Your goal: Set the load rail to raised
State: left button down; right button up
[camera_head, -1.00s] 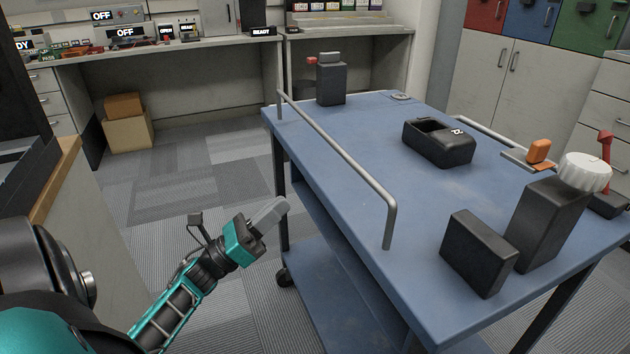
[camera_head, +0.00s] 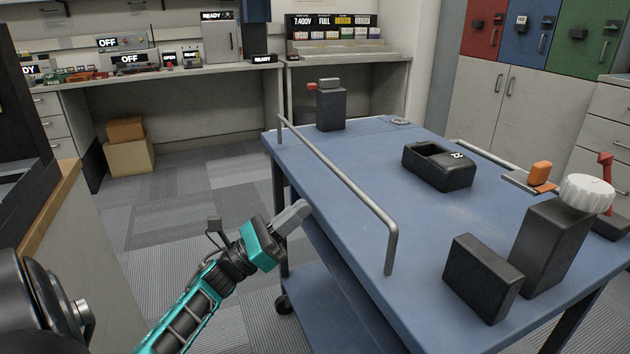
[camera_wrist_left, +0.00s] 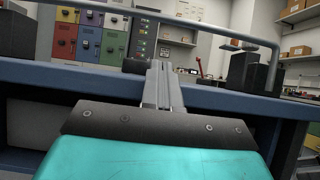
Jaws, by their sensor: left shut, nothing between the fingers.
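The load rail (camera_head: 340,176) is a grey metal bar along the near left edge of the blue cart top (camera_head: 345,215). In the head view it stands up above the surface on a bent post at each end. My left gripper (camera_head: 303,207) is shut and empty, outside the cart, left of the rail and apart from it. In the left wrist view the shut fingers (camera_wrist_left: 164,66) point toward the cart edge, with the rail (camera_wrist_left: 215,33) crossing above them. My right gripper is not in view.
On the cart are a black dock (camera_head: 438,165), black blocks (camera_head: 482,278), a white knob (camera_head: 587,194), an orange piece (camera_head: 540,173) and a dark radio-like block (camera_head: 331,108). A second rail (camera_head: 490,155) runs along the far side. Open carpet lies left of the cart.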

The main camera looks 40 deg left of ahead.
pick_arm(q)
jog(key=x, duration=0.4)
jog(key=shift+s, duration=0.1)
jog(key=r, duration=0.3)
jog(key=shift+w+d+r, duration=0.1)
jog(key=shift+w+r, duration=0.15)
jog(key=shift+r, duration=0.15)
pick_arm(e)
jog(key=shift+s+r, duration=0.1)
pick_arm(q)
notch_tip(320, 180, up, 9)
jog(key=p, duration=0.5)
jog(key=shift+f, duration=0.15)
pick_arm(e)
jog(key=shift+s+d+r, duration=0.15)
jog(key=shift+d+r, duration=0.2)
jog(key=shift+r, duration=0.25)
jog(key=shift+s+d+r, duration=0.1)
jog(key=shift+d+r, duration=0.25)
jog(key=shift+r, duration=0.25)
